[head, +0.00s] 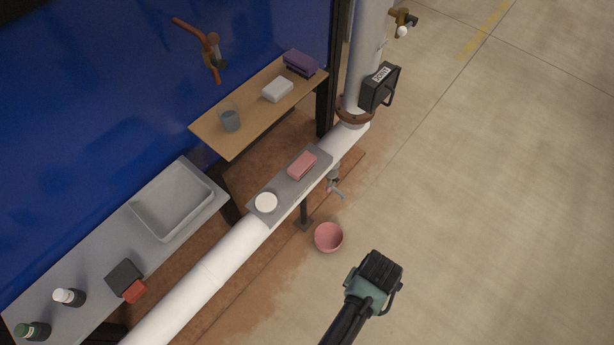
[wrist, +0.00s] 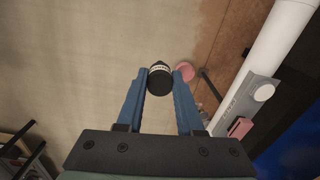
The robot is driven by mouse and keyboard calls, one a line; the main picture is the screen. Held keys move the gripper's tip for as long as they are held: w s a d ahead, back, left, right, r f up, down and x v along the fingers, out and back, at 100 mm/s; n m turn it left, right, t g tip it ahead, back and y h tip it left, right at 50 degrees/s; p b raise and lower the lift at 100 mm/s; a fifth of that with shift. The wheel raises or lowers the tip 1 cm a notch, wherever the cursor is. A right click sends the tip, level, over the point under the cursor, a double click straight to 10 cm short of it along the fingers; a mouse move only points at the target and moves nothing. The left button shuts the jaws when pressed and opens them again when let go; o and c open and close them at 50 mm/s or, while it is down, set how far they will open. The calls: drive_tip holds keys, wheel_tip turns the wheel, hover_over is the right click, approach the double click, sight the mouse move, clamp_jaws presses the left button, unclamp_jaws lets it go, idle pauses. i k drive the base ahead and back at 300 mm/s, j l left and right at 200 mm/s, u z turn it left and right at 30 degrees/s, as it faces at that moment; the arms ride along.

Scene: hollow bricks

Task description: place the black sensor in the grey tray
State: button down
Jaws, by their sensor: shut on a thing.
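My gripper (wrist: 160,75) is shut on the black sensor (wrist: 160,82), a short dark cylinder with a pale lettered band, held between the two blue fingertips in the wrist view. In the head view my gripper (head: 378,272) hangs over the open floor, right of the pink bowl, and the sensor cannot be made out there. The grey tray (head: 155,229) is a rectangular open tray on the grey bench at left, on the far side of the white pipe from my gripper. It looks empty.
A white pipe (head: 222,262) crosses between my gripper and the bench. A grey plate (head: 285,192) on it bears a white disc and a pink block. A pink bowl (head: 328,237) is on the floor. Bottles (head: 68,297) and a dark box (head: 124,278) share the bench. A wooden shelf (head: 215,133) is behind.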

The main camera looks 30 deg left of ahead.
sight(174, 201)
drive_tip(key=i+u, duration=0.1)
drive_tip(key=u, duration=1.25)
